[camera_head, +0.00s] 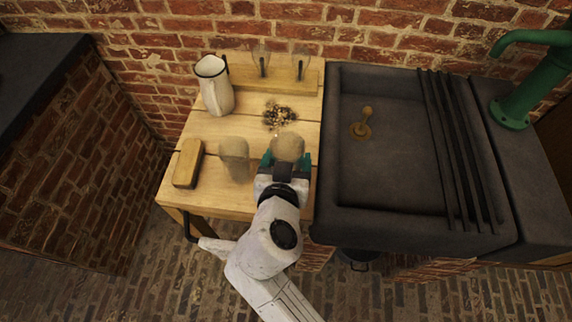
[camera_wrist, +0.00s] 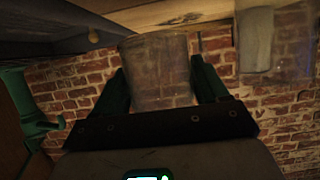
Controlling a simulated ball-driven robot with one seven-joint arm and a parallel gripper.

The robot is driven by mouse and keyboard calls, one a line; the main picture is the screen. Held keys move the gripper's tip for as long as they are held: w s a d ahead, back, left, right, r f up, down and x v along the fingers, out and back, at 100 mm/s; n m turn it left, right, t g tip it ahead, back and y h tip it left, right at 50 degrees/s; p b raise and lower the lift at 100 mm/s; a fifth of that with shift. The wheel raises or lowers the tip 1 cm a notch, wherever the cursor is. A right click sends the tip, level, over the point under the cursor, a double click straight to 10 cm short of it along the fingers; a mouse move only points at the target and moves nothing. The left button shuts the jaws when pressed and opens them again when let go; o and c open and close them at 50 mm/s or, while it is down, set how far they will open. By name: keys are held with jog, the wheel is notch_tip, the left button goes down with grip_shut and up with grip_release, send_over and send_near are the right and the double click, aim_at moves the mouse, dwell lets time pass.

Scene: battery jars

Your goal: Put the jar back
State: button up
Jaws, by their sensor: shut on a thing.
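My gripper (camera_head: 286,163) is shut on a cloudy, brownish glass jar (camera_head: 288,146) over the right part of the wooden table (camera_head: 215,205). In the wrist view the same jar (camera_wrist: 158,72) stands between the two green fingers of my gripper (camera_wrist: 161,88). I cannot tell whether its base touches the table. A second cloudy jar (camera_head: 234,158) stands on the table just left of the held one; it also shows in the wrist view (camera_wrist: 256,40) at the upper right. At the back, a wooden stand (camera_head: 279,78) bears dark upright pieces with faint clear glass around them.
A white pitcher (camera_head: 215,86) stands at the back left of the table. A wooden block (camera_head: 187,163) lies at the left edge. A dark, crumbly pile (camera_head: 279,115) lies behind the held jar. A dark sink (camera_head: 390,185) with a green pump (camera_head: 520,95) adjoins on the right.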

jog(key=shift+w+a+f, duration=0.2)
jog(key=shift+w+f, duration=0.2)
jog(key=shift+f, duration=0.1)
jog(key=shift+f+p, duration=0.3)
jog(key=shift+f, duration=1.2)
jog(key=shift+f+b, duration=0.2)
jog(key=shift+b, duration=0.1)
jog(key=o, duration=1.3)
jog(key=shift+r, duration=0.1)
jog(key=shift+r+p, duration=0.15)
jog(key=shift+p, duration=0.15)
jog(key=b+v, duration=0.1)
jog(key=v, duration=1.1)
jog(key=shift+s, duration=0.1)
